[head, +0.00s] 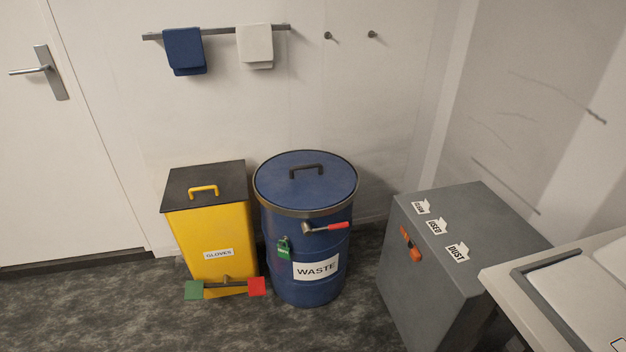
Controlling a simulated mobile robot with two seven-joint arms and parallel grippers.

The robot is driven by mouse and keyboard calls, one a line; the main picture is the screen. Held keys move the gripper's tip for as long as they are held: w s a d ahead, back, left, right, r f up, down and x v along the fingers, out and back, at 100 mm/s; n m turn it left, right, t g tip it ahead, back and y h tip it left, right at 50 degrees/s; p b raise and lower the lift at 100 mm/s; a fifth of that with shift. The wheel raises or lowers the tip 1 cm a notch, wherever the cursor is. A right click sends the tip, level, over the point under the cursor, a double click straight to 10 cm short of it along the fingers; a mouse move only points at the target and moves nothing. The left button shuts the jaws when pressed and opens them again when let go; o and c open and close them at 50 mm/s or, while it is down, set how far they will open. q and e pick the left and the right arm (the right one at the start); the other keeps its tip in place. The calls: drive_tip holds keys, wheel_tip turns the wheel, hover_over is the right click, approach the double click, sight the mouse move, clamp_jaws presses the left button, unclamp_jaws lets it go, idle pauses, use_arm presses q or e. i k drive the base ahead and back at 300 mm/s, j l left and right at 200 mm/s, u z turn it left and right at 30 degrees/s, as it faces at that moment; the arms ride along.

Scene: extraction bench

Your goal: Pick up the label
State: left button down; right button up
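Three small white labels lie on the top of the grey cabinet at the right: one at the back with small print (421,207), one reading USED (436,227) in the middle and one reading DUST (458,251) at the front. A white WASTE label (316,268) is on the front of the blue drum (312,235). A white GLOVES label (218,254) is on the yellow bin (222,235). I cannot tell which label is meant. Neither of my grippers is in view.
The grey cabinet (500,228) has an orange latch (410,244). A pale bench (520,300) with a grey-edged tray cuts in at lower right. A red-and-green piece (226,287) is in front of the yellow bin. Free floor (110,310) lies at left, by the door (70,150).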

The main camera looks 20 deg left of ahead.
sight(437, 228)
drive_tip(key=i+j+z, duration=0.1)
drive_tip(key=j, duration=0.25)
drive_tip(key=i+j+z, duration=0.15)
drive_tip(key=i+j, duration=0.15)
drive_tip(key=i+j+z, duration=0.1)
drive_tip(key=j, duration=0.3)
drive_tip(key=i+j+z, duration=0.15)
drive_tip(key=j, duration=0.25)
drive_tip(key=i+j+z, duration=0.1)
drive_tip(key=i+j, duration=0.2)
drive_tip(key=i+j+z, duration=0.15)
drive_tip(key=j, duration=0.35)
